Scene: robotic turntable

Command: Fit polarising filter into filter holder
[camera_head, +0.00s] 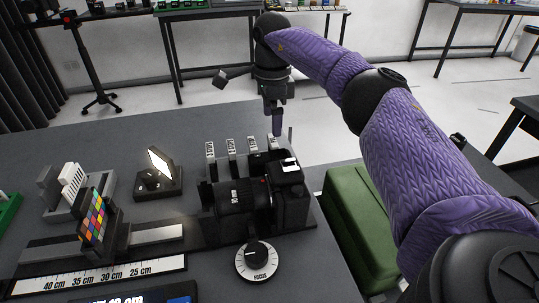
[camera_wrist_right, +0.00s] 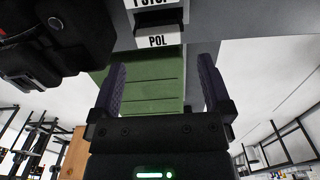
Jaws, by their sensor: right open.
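Several upright filters with white labelled tabs (camera_head: 231,146) stand in a row behind a black camera (camera_head: 288,200) with a lens (camera_head: 236,196). In the right wrist view the polarising filter's white tab (camera_wrist_right: 157,41), marked POL, lies just beyond and between my right fingertips. Its dark body (camera_wrist_right: 155,22) shows above the tab. My right gripper (camera_head: 283,132) is open and empty at the right end of the row, above the table; it also shows in the right wrist view (camera_wrist_right: 162,70). I cannot tell which part is the filter holder. My left gripper is out of view.
A colour chart (camera_head: 94,218) stands on a rail left of the lens. A focus dial (camera_head: 257,261) is in front of the camera. A green padded block (camera_head: 352,225) stands at the table's right edge.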

